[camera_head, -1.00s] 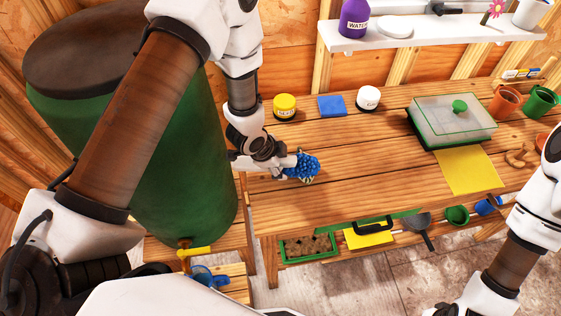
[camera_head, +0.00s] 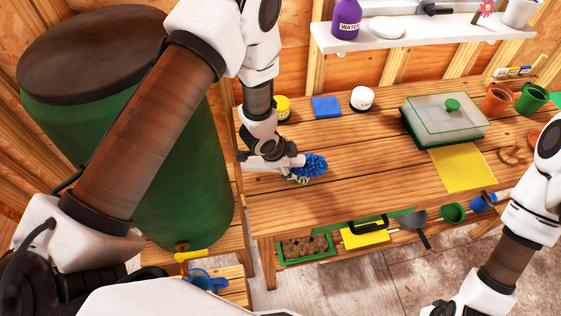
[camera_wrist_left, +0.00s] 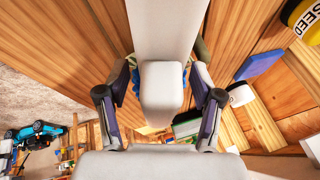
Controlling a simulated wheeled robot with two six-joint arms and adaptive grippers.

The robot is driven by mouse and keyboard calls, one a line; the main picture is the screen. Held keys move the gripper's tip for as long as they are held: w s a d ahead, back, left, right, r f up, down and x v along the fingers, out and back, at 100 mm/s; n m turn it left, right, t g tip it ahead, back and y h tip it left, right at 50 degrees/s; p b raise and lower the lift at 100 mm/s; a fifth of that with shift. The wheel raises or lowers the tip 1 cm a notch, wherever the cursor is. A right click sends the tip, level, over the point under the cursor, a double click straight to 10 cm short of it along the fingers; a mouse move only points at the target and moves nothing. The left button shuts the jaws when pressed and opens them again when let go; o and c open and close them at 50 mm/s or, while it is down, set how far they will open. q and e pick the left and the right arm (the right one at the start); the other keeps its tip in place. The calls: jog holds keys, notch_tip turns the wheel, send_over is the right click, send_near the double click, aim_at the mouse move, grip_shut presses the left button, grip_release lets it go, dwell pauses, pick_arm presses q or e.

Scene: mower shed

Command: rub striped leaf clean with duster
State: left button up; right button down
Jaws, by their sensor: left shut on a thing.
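My left gripper (camera_head: 290,163) is low over the left part of the wooden workbench, shut on a blue, nubbly duster (camera_head: 315,165). In the left wrist view the gripper (camera_wrist_left: 162,95) has its fingers on both sides of a pale block that hides most of the duster, with only slivers of blue showing. A small green and pale patch, perhaps the striped leaf (camera_head: 302,180), shows just below the duster. It is mostly hidden, and I cannot tell whether the duster touches it. My right arm comes in at the right, with its gripper out of view.
Behind the gripper stand a yellow jar (camera_head: 283,107), a blue cloth (camera_head: 326,107) and a white jar (camera_head: 361,99). A lidded tray (camera_head: 445,120) and a yellow sheet (camera_head: 462,168) lie to the right. A green barrel (camera_head: 120,140) stands left. The bench middle is clear.

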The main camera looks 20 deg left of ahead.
pick_arm(q)
jog(key=shift+w+d+f, duration=0.1)
jog(key=shift+f, duration=0.05)
jog(key=shift+s+a+b, duration=0.2)
jog(key=shift+a+b, duration=0.15)
jog(key=shift+b, duration=0.1)
jog(key=shift+s+a+f+b, duration=0.1)
jog(key=shift+s+a+b, duration=0.65)
jog(key=shift+a, duration=0.35)
jog(key=shift+s+a, duration=0.25)
jog(key=shift+s, duration=0.05)
jog(key=shift+r, duration=0.2)
jog(key=r+p, duration=0.1)
jog(key=r, duration=0.1)
jog(key=s+r+p, duration=0.1)
jog(key=p, duration=0.1)
jog(key=d+r+p, duration=0.1)
jog(key=r, duration=0.1)
jog(key=shift+s+d+r, duration=0.1)
jog(key=shift+s+r, duration=0.15)
jog(key=shift+r, duration=0.05)
